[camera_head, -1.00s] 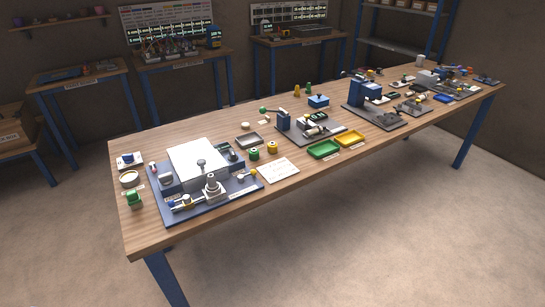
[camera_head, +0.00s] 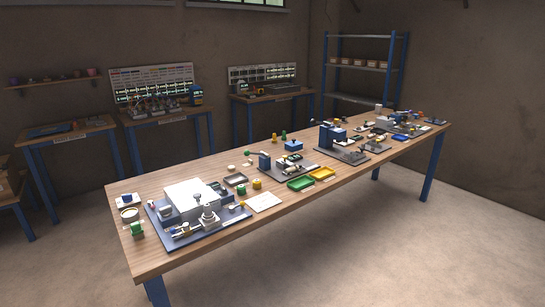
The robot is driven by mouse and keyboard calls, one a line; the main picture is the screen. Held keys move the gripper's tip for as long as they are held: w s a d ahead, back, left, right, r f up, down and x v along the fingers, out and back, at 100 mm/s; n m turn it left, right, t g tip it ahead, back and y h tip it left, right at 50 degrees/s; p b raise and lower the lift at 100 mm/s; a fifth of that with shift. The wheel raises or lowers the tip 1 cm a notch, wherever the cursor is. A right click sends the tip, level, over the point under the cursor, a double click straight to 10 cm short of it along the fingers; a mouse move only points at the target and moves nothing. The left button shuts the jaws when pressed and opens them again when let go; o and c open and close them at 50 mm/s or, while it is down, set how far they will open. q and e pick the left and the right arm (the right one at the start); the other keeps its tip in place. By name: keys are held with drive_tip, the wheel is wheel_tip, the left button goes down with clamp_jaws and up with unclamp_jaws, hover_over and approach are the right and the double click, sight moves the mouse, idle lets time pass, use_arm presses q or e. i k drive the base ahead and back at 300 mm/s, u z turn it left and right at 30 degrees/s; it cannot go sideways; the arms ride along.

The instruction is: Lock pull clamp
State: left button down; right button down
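No gripper of mine shows in the head view. A blue base plate (camera_head: 228,221) lies at the near left end of the long wooden table. On it stands a machine with a large white flat top (camera_head: 192,193). In front of the white top is an upright pale metal fitting (camera_head: 208,216). A low metal piece with a blue end and yellow marks (camera_head: 185,231) lies left of that fitting. It may be the pull clamp, but it is too small to tell, and whether it is locked cannot be seen.
The wooden table (camera_head: 125,235) runs from near left to far right, holding a green tray (camera_head: 300,184), a yellow tray (camera_head: 322,174) and several other fixtures. Benches and a shelf rack (camera_head: 358,68) stand behind. The floor in front (camera_head: 380,250) is clear.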

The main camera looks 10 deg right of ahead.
sight(284, 157)
drive_tip(key=z, duration=0.75)
drive_tip(key=i, duration=0.7)
drive_tip(key=z, duration=1)
drive_tip(key=i, duration=1.1)
drive_tip(key=u, duration=0.55)
drive_tip(key=i, duration=0.75)
drive_tip(key=u, duration=0.8)
